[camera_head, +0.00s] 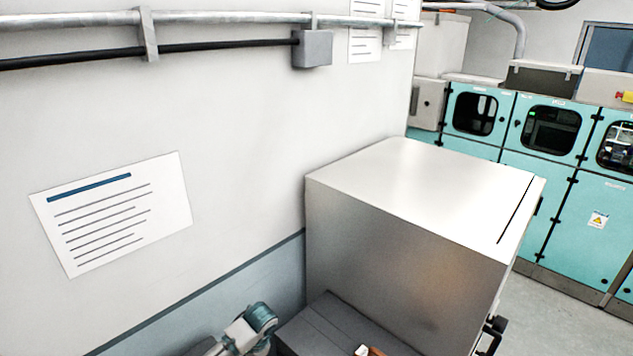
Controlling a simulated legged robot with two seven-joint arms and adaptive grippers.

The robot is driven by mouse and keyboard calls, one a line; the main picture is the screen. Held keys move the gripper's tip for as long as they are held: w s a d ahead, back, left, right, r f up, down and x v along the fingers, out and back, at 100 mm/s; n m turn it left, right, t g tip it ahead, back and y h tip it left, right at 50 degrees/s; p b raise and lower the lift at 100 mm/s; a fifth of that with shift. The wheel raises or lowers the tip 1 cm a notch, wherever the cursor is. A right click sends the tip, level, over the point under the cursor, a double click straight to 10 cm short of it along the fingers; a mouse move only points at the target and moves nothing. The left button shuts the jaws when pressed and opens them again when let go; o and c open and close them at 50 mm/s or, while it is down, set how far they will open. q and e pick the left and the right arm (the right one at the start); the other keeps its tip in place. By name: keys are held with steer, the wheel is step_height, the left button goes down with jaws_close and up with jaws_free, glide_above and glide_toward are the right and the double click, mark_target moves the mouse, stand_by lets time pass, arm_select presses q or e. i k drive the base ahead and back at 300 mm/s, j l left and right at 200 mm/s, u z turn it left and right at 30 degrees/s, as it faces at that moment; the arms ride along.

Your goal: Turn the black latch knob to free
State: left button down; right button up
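A large metal box (420,235) with a pale top stands against the wall, right of centre. A black fitting (493,329) juts out from its right-hand face at the bottom edge of the view. It may be the latch knob, but that face is turned away and the fitting is cut off, so I cannot tell its shape or turn. A small dark piece (538,206) shows higher on the same side.
A grey block (335,325) sits left of the box, with a small white and orange item (367,351) cut off below. A teal and pale jointed part (258,322) is beside it. Teal cabinets (550,140) stand behind; open floor (565,320) lies right.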

mark_target(498, 323)
steer(key=k+l, duration=0.25)
steer(key=k, duration=0.2)
steer(key=k+l, duration=0.3)
steer(key=k, duration=0.15)
steer(key=k+l, duration=0.25)
steer(key=k, duration=0.2)
